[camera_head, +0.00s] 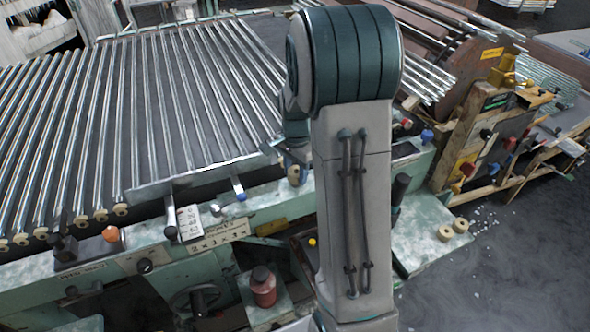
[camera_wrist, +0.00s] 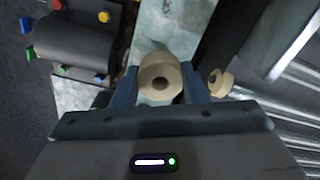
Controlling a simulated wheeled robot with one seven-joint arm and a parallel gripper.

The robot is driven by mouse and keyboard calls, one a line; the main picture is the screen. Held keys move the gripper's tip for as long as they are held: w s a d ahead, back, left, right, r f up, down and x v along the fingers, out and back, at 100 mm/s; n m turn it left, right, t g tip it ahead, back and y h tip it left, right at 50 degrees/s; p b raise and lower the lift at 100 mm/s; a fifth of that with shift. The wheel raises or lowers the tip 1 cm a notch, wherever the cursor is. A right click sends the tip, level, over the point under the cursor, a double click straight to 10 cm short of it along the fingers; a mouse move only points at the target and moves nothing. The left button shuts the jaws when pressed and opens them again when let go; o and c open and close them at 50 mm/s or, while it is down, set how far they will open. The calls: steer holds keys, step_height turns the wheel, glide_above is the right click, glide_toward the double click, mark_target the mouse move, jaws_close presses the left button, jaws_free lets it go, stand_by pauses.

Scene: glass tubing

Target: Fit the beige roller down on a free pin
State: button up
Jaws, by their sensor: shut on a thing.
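In the head view the roller (camera_head: 294,174) shows just left of my arm, above the machine's green front rail; the fingers are largely hidden. Another beige roller (camera_wrist: 220,82) shows to the right of the fingers in the wrist view. Several rollers (camera_head: 102,214) line the tube ends at left. I cannot make out a free pin.
Long glass tubes (camera_head: 150,95) cover the bed at left. A metal strip (camera_head: 195,178) and scale plate (camera_head: 190,220) lie along the front rail. A red-brown bottle-like thing (camera_head: 263,288) stands lower down. A control box with coloured knobs (camera_head: 490,150) stands at right.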

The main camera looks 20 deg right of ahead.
steer(key=shift+f+b, duration=0.75)
steer(key=shift+f, duration=0.35)
steer(key=o, duration=1)
steer(key=shift+r, duration=0.15)
steer(key=shift+o, duration=0.2)
steer(key=shift+w+r, duration=0.1)
steer(key=shift+r, duration=0.1)
step_height(320, 180, up, 13)
steer(key=shift+s+r, duration=0.15)
steer(key=shift+s, duration=0.05)
